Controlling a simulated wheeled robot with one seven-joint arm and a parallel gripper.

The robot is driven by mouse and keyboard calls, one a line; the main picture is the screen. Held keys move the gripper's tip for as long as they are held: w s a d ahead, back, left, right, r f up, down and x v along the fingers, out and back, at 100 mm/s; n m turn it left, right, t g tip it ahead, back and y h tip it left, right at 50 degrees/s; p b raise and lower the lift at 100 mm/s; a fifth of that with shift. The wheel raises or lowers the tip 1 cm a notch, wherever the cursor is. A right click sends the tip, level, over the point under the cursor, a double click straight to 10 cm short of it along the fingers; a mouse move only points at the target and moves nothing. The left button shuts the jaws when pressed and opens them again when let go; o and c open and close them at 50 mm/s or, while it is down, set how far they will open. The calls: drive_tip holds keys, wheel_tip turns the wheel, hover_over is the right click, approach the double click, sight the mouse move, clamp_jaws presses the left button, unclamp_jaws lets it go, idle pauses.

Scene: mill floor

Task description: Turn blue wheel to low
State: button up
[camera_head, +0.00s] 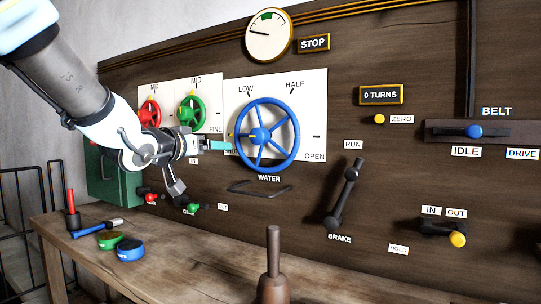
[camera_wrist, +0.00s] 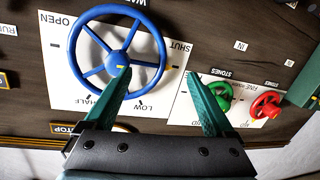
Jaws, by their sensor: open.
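The blue wheel (camera_head: 291,153) is mounted on a white plate marked LOW, HALF and OPEN, with WATER below it. In the wrist view the blue wheel (camera_wrist: 91,23) appears upside down, and SHUT is readable too. A yellow mark on the wheel points toward SHUT. My gripper (camera_head: 220,145) is at the wheel's left side with its fingers apart. In the wrist view my gripper (camera_wrist: 163,82) has one fingertip over the wheel's inside near the hub and the other outside the rim. The rim shows between them; I cannot tell whether either finger touches it.
A red wheel (camera_head: 149,114) and a green wheel (camera_head: 191,112) sit left of the blue one, close to my arm. A brake lever (camera_head: 342,195) stands to the right. The wooden bench (camera_head: 180,249) below holds a handled tool (camera_head: 273,275) and several small items.

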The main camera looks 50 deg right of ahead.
drive_tip(key=m+g+h, duration=0.2)
approach(255, 137)
drive_tip(key=d, duration=0.2)
drive_tip(key=p+x, duration=0.1)
drive_tip(key=x, duration=0.9)
drive_tip(key=shift+w+r, duration=0.1)
drive_tip(key=shift+w, duration=0.1)
drive_tip(key=shift+c, duration=0.3)
drive_tip(key=c, duration=1.3)
